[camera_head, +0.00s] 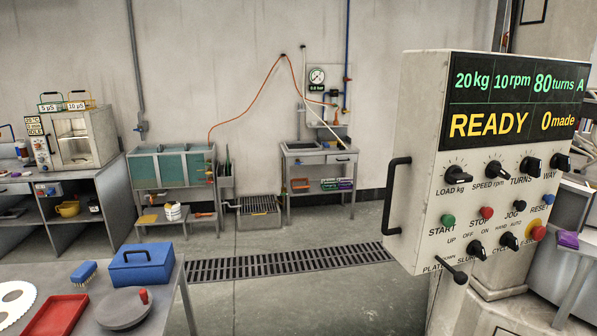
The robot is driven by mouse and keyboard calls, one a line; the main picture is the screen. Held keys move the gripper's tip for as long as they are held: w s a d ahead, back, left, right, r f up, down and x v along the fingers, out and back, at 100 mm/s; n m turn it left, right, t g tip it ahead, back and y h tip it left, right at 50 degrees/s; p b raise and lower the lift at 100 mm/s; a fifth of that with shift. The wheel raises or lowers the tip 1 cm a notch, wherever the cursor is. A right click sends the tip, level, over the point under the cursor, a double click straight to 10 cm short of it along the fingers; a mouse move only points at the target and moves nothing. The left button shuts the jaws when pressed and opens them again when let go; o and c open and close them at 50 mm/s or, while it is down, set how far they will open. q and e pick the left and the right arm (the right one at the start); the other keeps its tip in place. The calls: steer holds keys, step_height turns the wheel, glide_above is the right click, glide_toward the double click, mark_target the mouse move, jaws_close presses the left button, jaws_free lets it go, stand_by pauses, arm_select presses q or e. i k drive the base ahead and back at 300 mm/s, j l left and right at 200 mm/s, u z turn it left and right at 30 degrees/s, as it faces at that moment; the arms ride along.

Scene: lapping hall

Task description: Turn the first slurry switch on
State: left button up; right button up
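A pale control box (425,150) with a black handle on its left side stands large at the right. Its slurry switch (476,249) is a black knob in the bottom row, under the words OFF and ON. Which way its pointer is turned is too small to tell. The label under it is partly covered by the knob. To its left is the black platen lever (453,268), and to its right the cycle knob (508,240), marked HAND and AUTO. Only one slurry switch shows. Neither of my grippers is in view.
The box's display (512,97) reads READY, 0 made. Above the switch are the green start button (448,220) and red stop button (487,212); an emergency stop (538,233) is at right. A bench with a blue box (141,266) stands front left. The floor between is clear.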

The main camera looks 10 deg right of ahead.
mark_target(475, 248)
steer(key=z, duration=1.25)
